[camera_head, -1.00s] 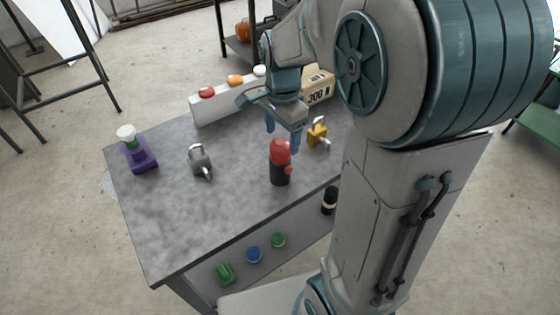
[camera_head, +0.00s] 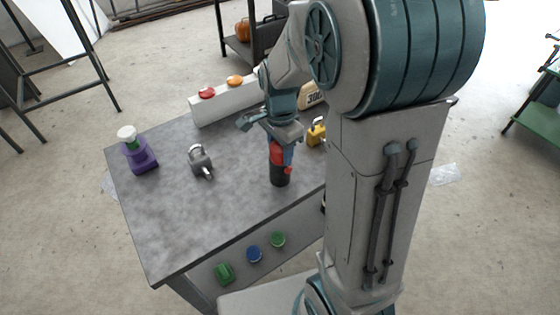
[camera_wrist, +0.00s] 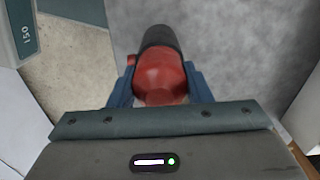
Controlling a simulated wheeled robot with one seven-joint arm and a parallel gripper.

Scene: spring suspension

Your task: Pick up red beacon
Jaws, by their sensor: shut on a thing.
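The red beacon (camera_head: 279,155) has a red top on a black base and stands upright on the grey table near its right front edge. My gripper (camera_head: 281,148) is over it from above, with its blue fingers down on either side of the red part. In the wrist view the red beacon (camera_wrist: 160,72) lies between the two blue fingertips of my gripper (camera_wrist: 160,86), which touch its sides. The gripper is shut on the red top. The beacon's black base appears to be still on the table.
A grey padlock (camera_head: 200,160) and a purple object with a green-and-white top (camera_head: 138,152) stand to the left. A yellow padlock (camera_head: 316,132) is close on the right. A white box with coloured buttons (camera_head: 222,100) lies behind. The table's front left (camera_head: 180,225) is clear.

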